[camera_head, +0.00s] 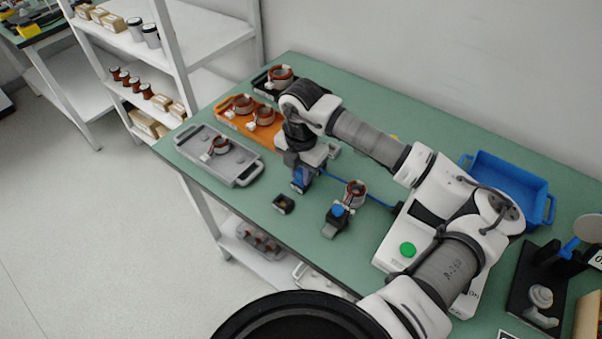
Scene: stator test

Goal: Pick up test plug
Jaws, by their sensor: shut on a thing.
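My gripper (302,175) is over the green table, left of the table's middle, pointing down. It is shut on a small dark and blue piece, the test plug (302,183); the fingers hide much of it. A blue cable (370,197) runs from near my gripper to the white tester box (385,258) with a green button (407,249). A small black holder (284,203) with a yellowish middle sits just below the plug in the picture. A copper-wound stator (355,191) stands to the right, by a dark fixture with a blue knob (338,210).
A grey tray (240,177) with one stator lies at the left, an orange tray (226,118) with stators and a black tray (262,85) behind it. A blue bin (505,178) stands at the right. A dark stand (528,295) is at the lower right. White shelves (205,45) stand behind left.

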